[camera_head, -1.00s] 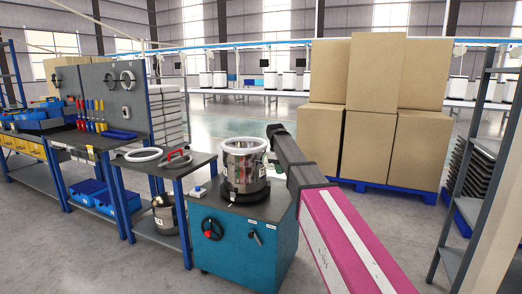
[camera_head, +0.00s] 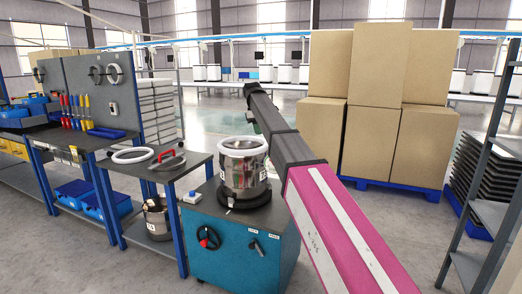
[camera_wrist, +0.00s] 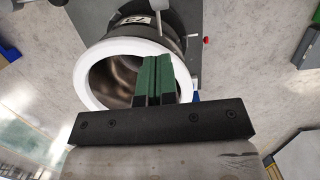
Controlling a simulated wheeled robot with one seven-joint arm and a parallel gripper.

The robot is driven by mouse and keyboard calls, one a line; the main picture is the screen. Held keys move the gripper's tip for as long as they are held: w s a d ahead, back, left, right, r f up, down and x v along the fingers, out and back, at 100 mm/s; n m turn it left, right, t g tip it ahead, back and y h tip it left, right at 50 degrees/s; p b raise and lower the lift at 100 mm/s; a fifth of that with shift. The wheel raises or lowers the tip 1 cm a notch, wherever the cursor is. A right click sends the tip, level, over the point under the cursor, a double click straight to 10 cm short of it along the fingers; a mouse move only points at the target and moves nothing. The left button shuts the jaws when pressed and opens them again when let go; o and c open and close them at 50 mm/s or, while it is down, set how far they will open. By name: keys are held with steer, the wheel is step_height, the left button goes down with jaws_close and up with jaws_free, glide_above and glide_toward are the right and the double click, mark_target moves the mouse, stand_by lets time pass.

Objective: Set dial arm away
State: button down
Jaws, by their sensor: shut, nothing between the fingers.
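A shiny metal pot (camera_head: 240,175) with a white rim stands upright on a black ring on the teal cabinet (camera_head: 235,250). The wrist view looks down at its white rim (camera_wrist: 84,78) and open mouth. A thin grey arm (camera_wrist: 168,18) shows beside the pot's labelled side; I cannot tell if it is the dial arm. The cabinet front carries a black round knob with a red part (camera_head: 208,238) and a small dark lever (camera_head: 256,249). My gripper (camera_wrist: 158,62) is shut and empty, its green fingers overlapping the pot's mouth in the wrist view; contact is unclear.
A side table (camera_head: 150,172) left of the cabinet holds a white ring (camera_head: 132,155) and a red-handled item (camera_head: 167,160). Stacked cartons (camera_head: 380,110) stand behind right on a blue pallet. A grey shelf rack (camera_head: 485,180) stands at right. Floor between is clear.

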steer(key=shift+f, duration=0.15)
step_height(320, 180, down, 10)
steer(key=d, duration=0.1)
steer(key=shift+s+d+r, duration=0.2)
steer(key=shift+s+d, duration=0.1)
steer(key=shift+d, duration=0.1)
stand_by(0.3)
